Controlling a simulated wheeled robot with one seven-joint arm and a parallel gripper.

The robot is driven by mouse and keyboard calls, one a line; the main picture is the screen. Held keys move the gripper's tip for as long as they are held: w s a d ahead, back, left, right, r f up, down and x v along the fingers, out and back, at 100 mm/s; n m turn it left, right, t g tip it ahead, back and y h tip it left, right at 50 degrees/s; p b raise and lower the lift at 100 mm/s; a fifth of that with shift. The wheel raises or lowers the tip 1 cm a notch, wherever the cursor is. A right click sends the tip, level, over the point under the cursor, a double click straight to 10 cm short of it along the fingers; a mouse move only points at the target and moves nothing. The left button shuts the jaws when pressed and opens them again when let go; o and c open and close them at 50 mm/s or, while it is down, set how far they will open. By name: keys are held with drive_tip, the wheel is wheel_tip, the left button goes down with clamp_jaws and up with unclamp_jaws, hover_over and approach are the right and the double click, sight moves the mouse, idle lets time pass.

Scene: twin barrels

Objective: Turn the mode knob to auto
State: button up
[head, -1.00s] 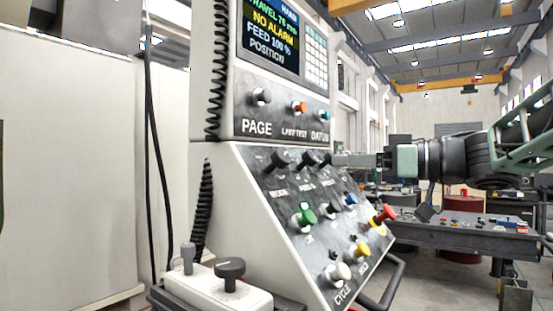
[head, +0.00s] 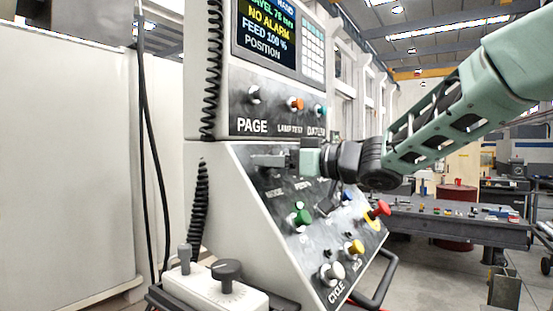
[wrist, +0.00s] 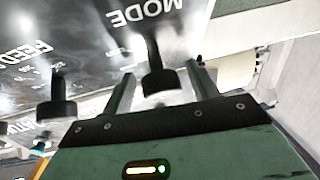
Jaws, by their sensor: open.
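The black mode knob (wrist: 158,78) stands out from the sloped dark panel beside the word MODE, which appears upside down in the wrist view. In the head view my gripper hides most of it above its label. My gripper (head: 258,160) is open at the upper left of the sloped panel. In the wrist view its two fingers lie on either side of the mode knob, with gaps visible and no grip on it. The knob's pointer direction and the position marks around it cannot be made out.
A second black knob, marked FEED (wrist: 57,103), stands just outside one finger. Below are a green button (head: 301,215), a red button (head: 377,209), a yellow one (head: 355,247) and a white one (head: 332,272). The screen (head: 268,33) reads NO ALARM.

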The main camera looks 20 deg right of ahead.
drive_tip(key=c, duration=1)
drive_tip(key=shift+n+y+p, duration=0.3)
drive_tip(key=shift+n, duration=0.1)
drive_tip(key=n+g+p, duration=0.1)
drive_tip(key=n, duration=0.1)
drive_tip(key=shift+r+n+g+y, duration=0.15)
drive_tip(key=shift+n+g+y, duration=0.15)
drive_tip(key=shift+g, duration=0.1)
drive_tip(key=n+g+y+p, duration=0.1)
drive_tip(key=n+g+p, duration=0.1)
drive_tip(key=n+g, duration=0.1)
drive_tip(key=shift+w+n, duration=0.1)
drive_tip(key=shift+n, duration=0.8)
drive_tip(key=n+g+p, duration=0.3)
drive_tip(key=n+g, duration=0.1)
drive_tip(key=n, duration=0.2)
drive_tip(key=shift+n, duration=0.4)
drive_tip(key=shift+g, duration=0.3)
